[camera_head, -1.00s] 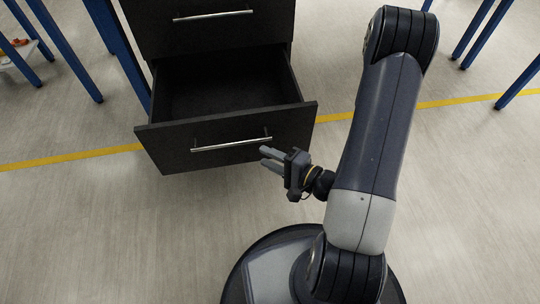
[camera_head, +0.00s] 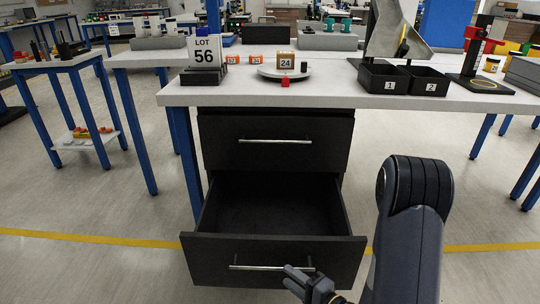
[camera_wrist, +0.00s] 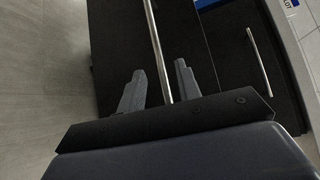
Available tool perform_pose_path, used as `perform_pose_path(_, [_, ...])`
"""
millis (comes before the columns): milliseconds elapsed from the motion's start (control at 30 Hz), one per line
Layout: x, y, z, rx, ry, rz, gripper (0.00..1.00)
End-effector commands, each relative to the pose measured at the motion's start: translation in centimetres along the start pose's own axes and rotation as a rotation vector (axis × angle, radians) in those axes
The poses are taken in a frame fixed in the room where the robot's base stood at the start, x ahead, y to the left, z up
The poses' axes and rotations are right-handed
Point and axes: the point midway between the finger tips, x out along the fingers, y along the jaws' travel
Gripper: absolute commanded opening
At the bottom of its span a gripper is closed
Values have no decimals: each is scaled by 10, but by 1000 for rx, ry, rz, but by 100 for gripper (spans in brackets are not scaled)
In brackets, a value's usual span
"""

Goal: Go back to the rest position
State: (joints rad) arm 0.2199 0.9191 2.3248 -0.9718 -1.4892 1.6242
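The lower black drawer (camera_head: 272,252) is pulled open and looks empty inside. Its silver handle (camera_head: 262,267) is on the front panel. My gripper (camera_head: 294,271) is low in the head view, by the right end of this handle, with most of my arm to its right. In the wrist view my gripper (camera_wrist: 160,82) has its two grey fingers spread apart. The handle bar (camera_wrist: 156,45) shows in the gap between them there. I cannot tell whether the fingers touch it. No object is held.
The upper drawer (camera_head: 275,155) is closed under the white table (camera_head: 290,97). On the table are a LOT 56 sign (camera_head: 205,50), a round plate (camera_head: 268,73) with a box labelled 24 (camera_head: 285,61), and black bins (camera_head: 384,88). Floor is clear at left.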

Motion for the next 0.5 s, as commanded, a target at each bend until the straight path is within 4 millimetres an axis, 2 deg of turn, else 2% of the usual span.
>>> perform_pose_path(300, [38, 0, 0, -3, -3, -1, 33])
perform_pose_path(500, [50, 0, 0, -1, -2, -1, 33])
